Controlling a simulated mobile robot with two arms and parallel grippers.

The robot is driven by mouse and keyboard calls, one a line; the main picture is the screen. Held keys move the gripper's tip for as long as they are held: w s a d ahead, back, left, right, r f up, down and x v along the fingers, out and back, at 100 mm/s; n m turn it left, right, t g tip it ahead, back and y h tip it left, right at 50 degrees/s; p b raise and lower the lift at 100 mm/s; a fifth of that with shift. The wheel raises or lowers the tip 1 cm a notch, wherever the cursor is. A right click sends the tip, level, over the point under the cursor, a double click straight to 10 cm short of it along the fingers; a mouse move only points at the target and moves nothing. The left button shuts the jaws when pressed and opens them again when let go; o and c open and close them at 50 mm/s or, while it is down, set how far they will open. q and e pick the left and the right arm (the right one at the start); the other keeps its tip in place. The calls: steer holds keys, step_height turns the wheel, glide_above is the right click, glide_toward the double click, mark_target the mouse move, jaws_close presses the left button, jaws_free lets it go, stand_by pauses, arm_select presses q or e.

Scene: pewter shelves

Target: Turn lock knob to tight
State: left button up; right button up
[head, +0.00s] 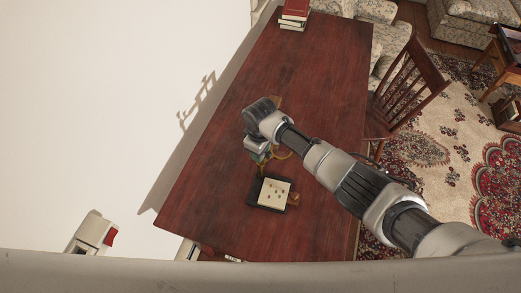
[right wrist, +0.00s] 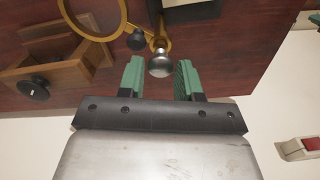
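A brass stand with a ring (right wrist: 122,12) shows in the right wrist view on the dark red table. A round silver knob (right wrist: 160,65) and a smaller black knob (right wrist: 137,40) sit on it; which is the lock knob I cannot tell. My right gripper (right wrist: 161,78) is open, its green fingertips either side of the silver knob, with narrow gaps visible. In the head view my right gripper (head: 262,155) is over the brass stand (head: 281,152) and mostly hides it. My left gripper is not in view.
A wooden box with an open drawer (right wrist: 45,80) stands beside the stand. A dark tray (head: 258,192) holds a cream square (head: 274,191) in front of it. Red books (head: 296,10) lie at the table's far end. A chair (head: 410,80) stands at right. The far table (head: 315,65) is clear.

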steer(key=o, duration=0.3)
step_height(320, 180, up, 11)
steer(key=b, duration=0.1)
stand_by(0.4)
steer(key=shift+f, duration=0.15)
stand_by(0.3)
